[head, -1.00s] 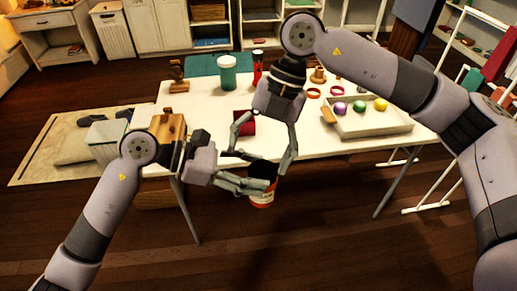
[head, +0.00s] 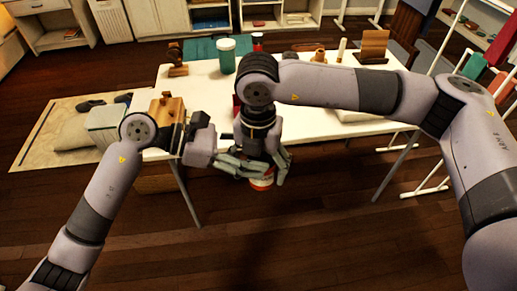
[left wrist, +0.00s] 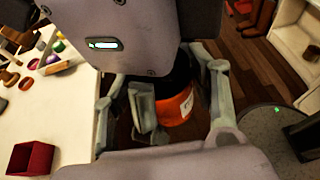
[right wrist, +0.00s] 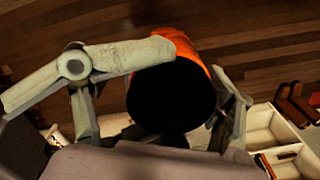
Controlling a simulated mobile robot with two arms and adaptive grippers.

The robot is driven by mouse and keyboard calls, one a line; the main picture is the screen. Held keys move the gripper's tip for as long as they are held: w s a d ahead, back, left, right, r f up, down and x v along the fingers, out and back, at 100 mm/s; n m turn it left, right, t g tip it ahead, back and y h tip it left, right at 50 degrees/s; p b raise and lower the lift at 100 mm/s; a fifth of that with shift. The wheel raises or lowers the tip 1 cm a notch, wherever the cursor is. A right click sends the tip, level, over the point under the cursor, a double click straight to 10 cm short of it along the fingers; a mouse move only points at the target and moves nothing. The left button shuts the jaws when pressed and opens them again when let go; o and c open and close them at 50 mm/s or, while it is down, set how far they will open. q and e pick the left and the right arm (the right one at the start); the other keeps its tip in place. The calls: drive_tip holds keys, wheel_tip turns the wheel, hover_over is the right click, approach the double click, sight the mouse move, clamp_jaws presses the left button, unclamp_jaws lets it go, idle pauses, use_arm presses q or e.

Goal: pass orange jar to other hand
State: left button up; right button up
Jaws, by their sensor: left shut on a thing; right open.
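The orange jar (head: 262,182), with a dark top and a pale label, is held off the table's front edge. My left gripper (head: 252,170) is shut on it from the left. My right gripper (head: 265,160) is open above the jar, its fingers pointing down on either side of its top. In the left wrist view the jar's orange side (left wrist: 175,108) shows between gripper fingers, with my right gripper's body covering its upper part. In the right wrist view the dark top (right wrist: 170,98) faces the camera, and a left gripper finger crosses beside it. Finger contact on the right is unclear.
The white table (head: 200,90) stands behind the jar. My right arm hides much of the tabletop. Open floor lies in front.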

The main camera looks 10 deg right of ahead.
drive_tip(key=shift+f, duration=0.95)
drive_tip(key=shift+c, duration=0.3)
use_arm(q)
drive_tip(key=shift+o, duration=0.2)
drive_tip(key=shift+s+d+r, duration=0.15)
drive_tip(key=shift+d, duration=0.05)
use_arm(e)
drive_tip(key=shift+a, duration=0.15)
drive_tip(key=c, duration=1.2)
use_arm(q)
drive_tip(key=o, duration=1)
use_arm(e)
drive_tip(key=shift+c, duration=0.4)
use_arm(q)
drive_tip(key=o, duration=0.4)
drive_tip(key=shift+a, duration=0.1)
drive_tip(key=shift+w+a, duration=0.2)
